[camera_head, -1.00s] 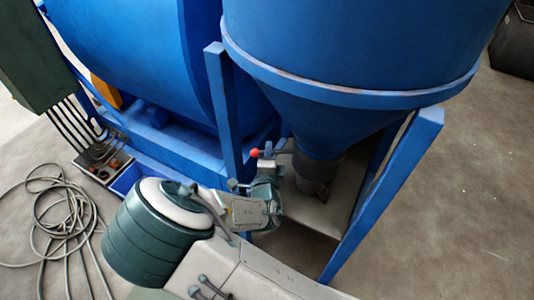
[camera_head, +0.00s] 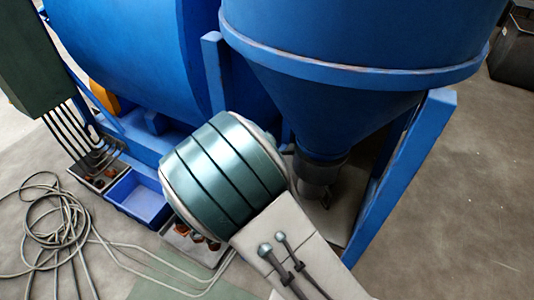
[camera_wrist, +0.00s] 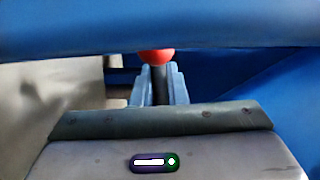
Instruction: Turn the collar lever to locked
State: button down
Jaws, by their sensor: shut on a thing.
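The collar lever shows in the wrist view as a dark rod (camera_wrist: 159,84) with a red ball knob (camera_wrist: 157,57) at its end. My gripper (camera_wrist: 159,74) is shut on the rod, one finger on each side, with the knob just beyond the fingertips. In the head view my arm hides the lever and the gripper. The dark collar (camera_head: 318,172) sits at the bottom of the blue cone hopper (camera_head: 330,110), partly covered by my arm. I cannot read a locked mark in either view.
A blue beam (camera_wrist: 100,32) crosses close above the knob in the wrist view. Blue frame posts (camera_head: 400,185) flank the hopper. A blue bin (camera_head: 138,198), a tray of rusty parts (camera_head: 205,246) and a coiled cable (camera_head: 50,235) lie at left.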

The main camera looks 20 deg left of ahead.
jog(key=c, duration=1.5)
grip_release()
jog(key=shift+w+d+f, duration=0.1)
jog(key=shift+f, duration=0.1)
jog(key=shift+r, duration=0.1)
jog(key=p+v, duration=0.3)
jog(key=v, duration=1)
jog(key=shift+s+p, duration=0.35)
